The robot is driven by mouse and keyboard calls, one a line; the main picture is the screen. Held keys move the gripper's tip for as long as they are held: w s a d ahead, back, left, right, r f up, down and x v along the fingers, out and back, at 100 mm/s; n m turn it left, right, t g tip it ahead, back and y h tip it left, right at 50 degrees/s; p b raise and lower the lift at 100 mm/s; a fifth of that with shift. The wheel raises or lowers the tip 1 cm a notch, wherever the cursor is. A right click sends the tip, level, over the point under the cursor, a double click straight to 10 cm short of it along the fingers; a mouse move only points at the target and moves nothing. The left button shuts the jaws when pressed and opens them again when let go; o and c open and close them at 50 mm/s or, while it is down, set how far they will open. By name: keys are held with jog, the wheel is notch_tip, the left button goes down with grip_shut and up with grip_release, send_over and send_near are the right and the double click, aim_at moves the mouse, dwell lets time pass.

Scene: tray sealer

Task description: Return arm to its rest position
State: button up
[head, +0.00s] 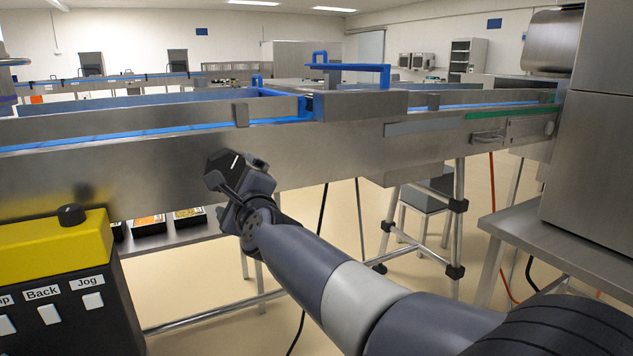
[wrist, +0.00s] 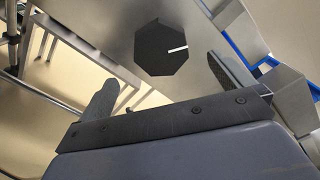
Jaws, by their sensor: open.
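My gripper (head: 237,174) is open and empty at the end of my outstretched arm, close to the steel side of the conveyor. In the wrist view my gripper (wrist: 163,88) shows its two fingers wide apart. A black eight-sided knob (wrist: 162,47) with a white pointer line lies beyond and between the fingertips, with visible space to either side. In the head view the knob (head: 222,167) sits on the conveyor's side, partly covered by the fingers. The exact gap between fingers and knob cannot be told.
The steel conveyor (head: 400,150) spans the view. A yellow-topped control box (head: 55,245) with a black dial and buttons stands at left. Filled trays (head: 150,225) sit on a low shelf. A steel table (head: 520,225) stands at right, with a stool (head: 425,195) behind the stand's legs.

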aim_at(227, 173)
jog(key=p+x, duration=0.2)
jog(key=x, duration=0.6)
jog(key=shift+w+a, duration=0.2)
jog(key=shift+w, duration=0.05)
jog(key=shift+s, duration=0.1)
